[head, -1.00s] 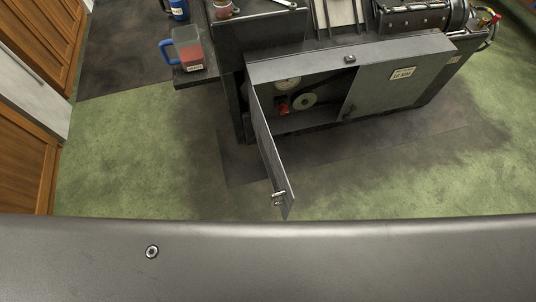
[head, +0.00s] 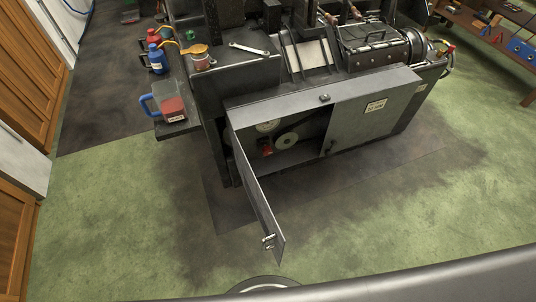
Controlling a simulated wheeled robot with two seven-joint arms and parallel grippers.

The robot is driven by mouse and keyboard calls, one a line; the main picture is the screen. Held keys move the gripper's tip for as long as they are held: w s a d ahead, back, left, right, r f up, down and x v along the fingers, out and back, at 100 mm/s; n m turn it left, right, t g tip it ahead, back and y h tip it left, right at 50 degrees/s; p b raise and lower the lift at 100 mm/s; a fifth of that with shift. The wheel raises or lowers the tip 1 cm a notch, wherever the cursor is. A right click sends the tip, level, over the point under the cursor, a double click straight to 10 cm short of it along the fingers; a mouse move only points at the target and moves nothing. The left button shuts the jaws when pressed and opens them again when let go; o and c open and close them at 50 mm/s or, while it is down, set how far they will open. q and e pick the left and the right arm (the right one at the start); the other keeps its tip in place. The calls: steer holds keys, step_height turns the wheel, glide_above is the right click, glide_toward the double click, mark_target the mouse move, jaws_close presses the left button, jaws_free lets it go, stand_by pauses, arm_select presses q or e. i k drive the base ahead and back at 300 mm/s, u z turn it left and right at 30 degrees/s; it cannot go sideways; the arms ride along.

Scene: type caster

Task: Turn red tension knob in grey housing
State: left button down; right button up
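The grey housing (head: 373,107) is a low cabinet on the front of a dark machine. Its left door (head: 256,195) stands swung open toward me. Inside the opening, the small red tension knob (head: 266,149) sits at the left, below a round pale dial (head: 268,126) and beside a light grey wheel (head: 286,141). The door edge passes close to the left of the knob. Neither of my grippers is in view, and nothing touches the knob.
A blue-handled container (head: 172,108) stands on a side shelf left of the housing. A wooden bench (head: 515,58) is at the right. Green floor in front of the housing is clear apart from the open door.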

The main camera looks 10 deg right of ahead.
mark_target(267, 150)
steer(key=u, duration=1.6)
steer(key=k, duration=1.3)
steer(key=z, duration=2.05)
steer(key=i, duration=0.5)
steer(key=z, duration=0.05)
